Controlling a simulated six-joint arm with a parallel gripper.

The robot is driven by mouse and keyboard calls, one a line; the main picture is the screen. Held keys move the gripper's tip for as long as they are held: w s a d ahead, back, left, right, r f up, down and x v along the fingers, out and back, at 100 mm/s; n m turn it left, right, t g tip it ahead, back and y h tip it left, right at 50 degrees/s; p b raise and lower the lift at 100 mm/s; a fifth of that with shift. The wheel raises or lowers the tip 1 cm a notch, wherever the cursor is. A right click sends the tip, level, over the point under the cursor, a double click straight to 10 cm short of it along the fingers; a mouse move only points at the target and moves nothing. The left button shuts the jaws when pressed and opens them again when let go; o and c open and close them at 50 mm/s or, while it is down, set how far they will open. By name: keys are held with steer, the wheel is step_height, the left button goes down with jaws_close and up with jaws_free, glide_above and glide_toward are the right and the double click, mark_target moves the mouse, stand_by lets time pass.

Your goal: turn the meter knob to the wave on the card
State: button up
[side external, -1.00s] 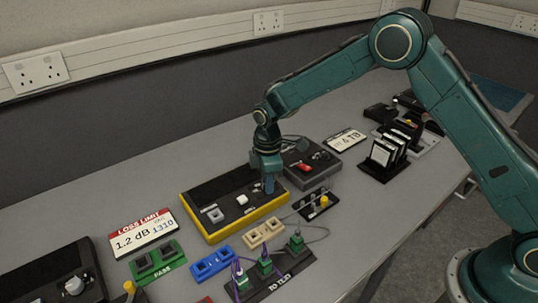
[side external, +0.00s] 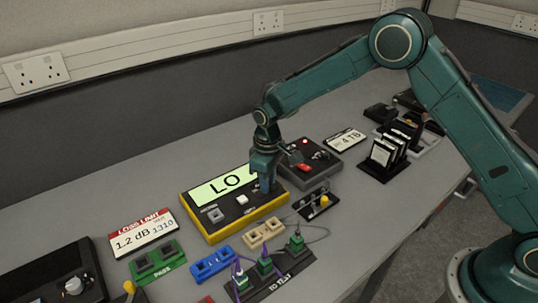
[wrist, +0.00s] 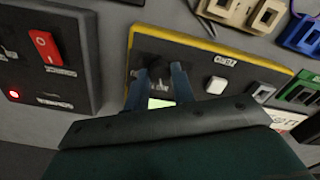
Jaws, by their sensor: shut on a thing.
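The meter (side external: 206,230) is a yellow-edged black box with a lit green display (side external: 222,184) reading "LO". My gripper (side external: 267,188) points down over its right end. In the wrist view, my gripper (wrist: 161,84) has its two blue fingers on either side of the dark meter knob (wrist: 157,73), shut on it. The knob's pointer and marks are too dark to read. The card (side external: 142,232) is headed "LOSS LIMIT" in red and reads "1.2 dB" and "1310" under a small wave label.
A grey box (side external: 318,172) with a red switch (wrist: 44,46) and a lit red light (wrist: 14,94) stands beside the meter. Blue (side external: 212,263), tan (side external: 264,233) and green (side external: 158,260) socket blocks and a cabled rack (side external: 270,284) lie in front.

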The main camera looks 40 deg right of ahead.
steer(key=m, duration=0.3)
steer(key=shift+m, duration=2.4)
steer(key=o, duration=1)
steer(key=shift+r, duration=0.15)
step_height(320, 180, up, 14)
steer(key=shift+f, duration=0.2)
